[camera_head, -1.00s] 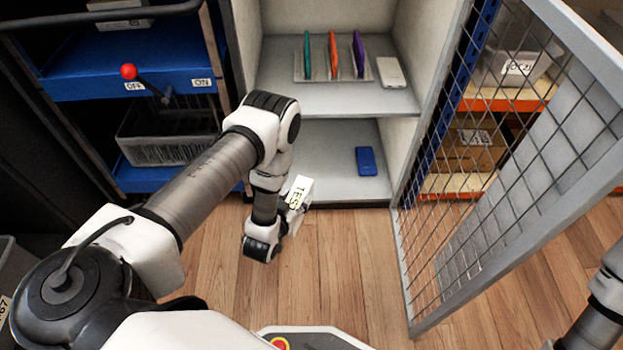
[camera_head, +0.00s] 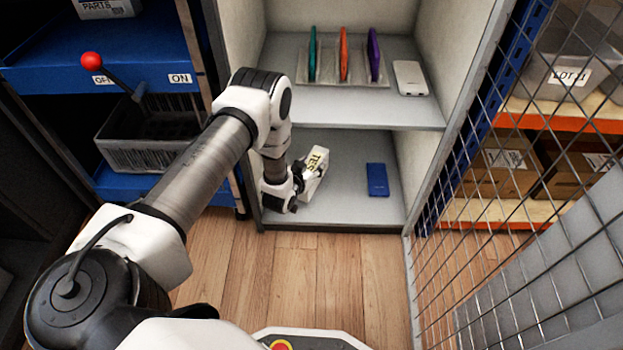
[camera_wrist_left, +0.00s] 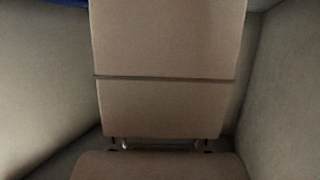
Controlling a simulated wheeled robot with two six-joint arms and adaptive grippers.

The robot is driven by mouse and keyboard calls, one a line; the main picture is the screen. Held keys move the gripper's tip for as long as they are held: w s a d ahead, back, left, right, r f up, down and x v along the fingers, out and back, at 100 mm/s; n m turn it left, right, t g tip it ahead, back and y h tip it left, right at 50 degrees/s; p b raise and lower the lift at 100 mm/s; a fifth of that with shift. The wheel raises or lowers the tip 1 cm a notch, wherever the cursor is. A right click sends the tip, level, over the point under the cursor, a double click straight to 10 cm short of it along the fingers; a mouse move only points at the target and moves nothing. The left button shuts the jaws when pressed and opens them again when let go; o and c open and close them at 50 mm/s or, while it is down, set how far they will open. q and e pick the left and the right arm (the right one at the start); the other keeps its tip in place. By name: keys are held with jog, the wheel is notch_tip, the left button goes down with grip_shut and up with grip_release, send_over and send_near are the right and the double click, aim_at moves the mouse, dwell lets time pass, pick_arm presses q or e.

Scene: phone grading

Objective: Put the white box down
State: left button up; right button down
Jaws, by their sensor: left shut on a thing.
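The white box (camera_head: 316,163), with dark letters starting "TES" on its face, is tilted inside the lower compartment of the cabinet. My left gripper (camera_head: 300,176) is shut on it, near the compartment's left side. I cannot tell whether the box touches the lower shelf (camera_head: 340,207). In the left wrist view a large shaded panel with a dark seam, which looks like the box (camera_wrist_left: 168,45), fills the middle and hides what lies beyond. My right gripper is not in view.
A blue phone (camera_head: 377,180) lies on the lower shelf to the right, with bare shelf between. The upper shelf (camera_head: 415,112) holds a rack of coloured phones (camera_head: 343,55) and a white device (camera_head: 410,78). The mesh door (camera_head: 500,215) stands open at right.

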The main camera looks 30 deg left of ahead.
pick_arm(q)
jog(key=f+b, duration=0.1)
jog(key=f, duration=0.1)
jog(key=f+b, duration=0.1)
jog(key=b, duration=0.1)
jog(key=shift+w+a+f, duration=0.1)
jog(key=shift+w+f, duration=0.1)
jog(key=shift+f, duration=0.2)
jog(key=shift+r, duration=0.2)
jog(key=shift+f, duration=0.2)
jog(key=o, duration=1.4)
jog(key=shift+r, duration=0.1)
